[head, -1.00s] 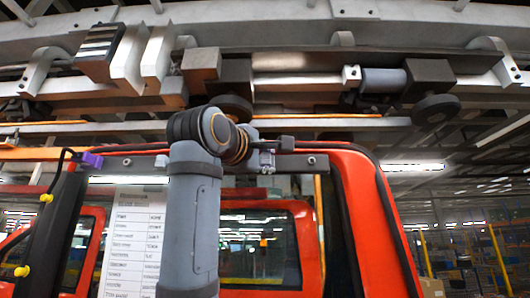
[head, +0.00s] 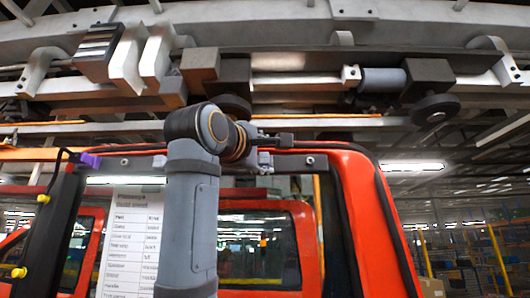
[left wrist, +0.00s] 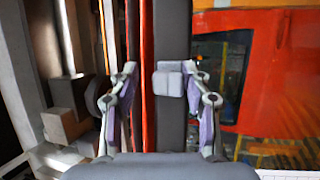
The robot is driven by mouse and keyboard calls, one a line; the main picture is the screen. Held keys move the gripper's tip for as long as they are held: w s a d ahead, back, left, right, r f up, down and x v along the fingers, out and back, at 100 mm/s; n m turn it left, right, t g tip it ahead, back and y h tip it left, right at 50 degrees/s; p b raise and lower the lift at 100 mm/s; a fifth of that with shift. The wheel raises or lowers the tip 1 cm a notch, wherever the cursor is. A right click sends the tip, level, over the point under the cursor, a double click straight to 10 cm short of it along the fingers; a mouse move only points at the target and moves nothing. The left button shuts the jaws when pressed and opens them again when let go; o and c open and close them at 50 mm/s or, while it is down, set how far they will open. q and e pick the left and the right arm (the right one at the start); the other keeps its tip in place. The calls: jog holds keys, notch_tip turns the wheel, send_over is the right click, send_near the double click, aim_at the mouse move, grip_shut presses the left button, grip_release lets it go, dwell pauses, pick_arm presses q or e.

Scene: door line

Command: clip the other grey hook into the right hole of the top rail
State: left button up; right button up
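The top rail (head: 225,166) is a dark bar across the red door frame. A round hole or fastener (head: 310,160) shows near its right end, and another (head: 125,161) near its left end. My left gripper (head: 265,160) is at the rail, left of the right hole and partly hidden by my arm. In the left wrist view my left gripper (left wrist: 163,95) has its fingers apart, on either side of the dark rail (left wrist: 172,30). A small grey block (left wrist: 169,82), perhaps the grey hook, sits between them beside the right fingertip; contact is unclear. My right gripper is not in view.
A purple clip (head: 90,159) with a black cable is at the rail's left end. A printed sheet (head: 130,235) hangs below the rail. The red door frame (head: 385,240) curves down at right. Overhead beams and rollers (head: 436,108) run close above.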

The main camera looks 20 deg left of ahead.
pick_arm(q)
jog(key=shift+o, duration=1)
jog(key=shift+w+a+f, duration=0.1)
jog(key=shift+w+f, duration=0.05)
jog(key=shift+w, duration=0.2)
jog(key=shift+w+a+f, duration=0.1)
jog(key=shift+w+f, duration=0.2)
jog(key=shift+w, duration=0.45)
jog(key=shift+s, duration=0.1)
jog(key=v, duration=1.2)
